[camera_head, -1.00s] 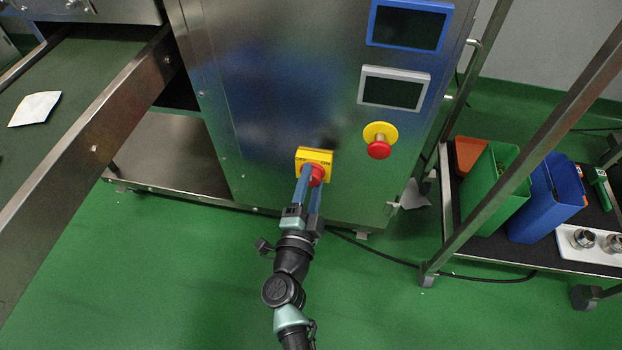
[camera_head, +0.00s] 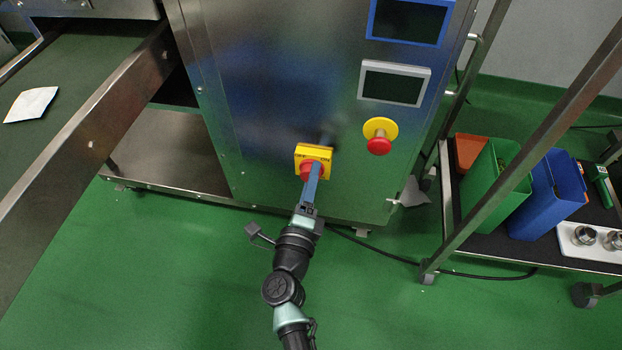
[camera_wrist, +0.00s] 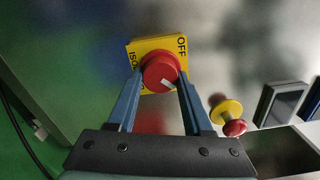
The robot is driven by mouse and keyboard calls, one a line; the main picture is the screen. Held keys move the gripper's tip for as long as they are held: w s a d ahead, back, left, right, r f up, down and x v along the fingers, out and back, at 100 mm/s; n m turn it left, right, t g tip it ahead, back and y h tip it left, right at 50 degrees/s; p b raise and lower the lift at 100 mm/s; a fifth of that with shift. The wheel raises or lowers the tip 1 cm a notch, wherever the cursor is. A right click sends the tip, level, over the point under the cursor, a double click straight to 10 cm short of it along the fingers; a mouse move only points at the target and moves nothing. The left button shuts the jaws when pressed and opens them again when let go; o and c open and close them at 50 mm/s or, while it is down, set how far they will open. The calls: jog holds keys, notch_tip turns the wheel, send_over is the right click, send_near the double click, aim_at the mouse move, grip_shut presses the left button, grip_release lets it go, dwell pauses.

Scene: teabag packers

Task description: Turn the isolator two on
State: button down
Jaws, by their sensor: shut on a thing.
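The isolator switch is a yellow plate (camera_head: 301,155) with a red round knob (camera_head: 306,172), low on the steel cabinet front. The knob's white mark points down and right there, away from the OFF word. The fingers partly cover the plate, so ON and the isolator's number cannot be read there. In the head view my gripper (camera_head: 315,170) meets the knob from below.
A red emergency button (camera_head: 379,146) on a yellow disc is to the right, below a grey-framed screen (camera_head: 395,85) and a blue-framed screen (camera_head: 409,20). A trolley with a green bin (camera_head: 495,190) and blue bin (camera_head: 545,200) stands right. A conveyor (camera_head: 85,130) is left.

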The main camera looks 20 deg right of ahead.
jog(key=shift+a+f, duration=0.1)
dwell(0.4)
jog(key=shift+c, duration=1.5)
grip_release()
jog(key=p+v, duration=0.4)
jog(key=v, duration=0.9)
jog(key=shift+p, duration=0.4)
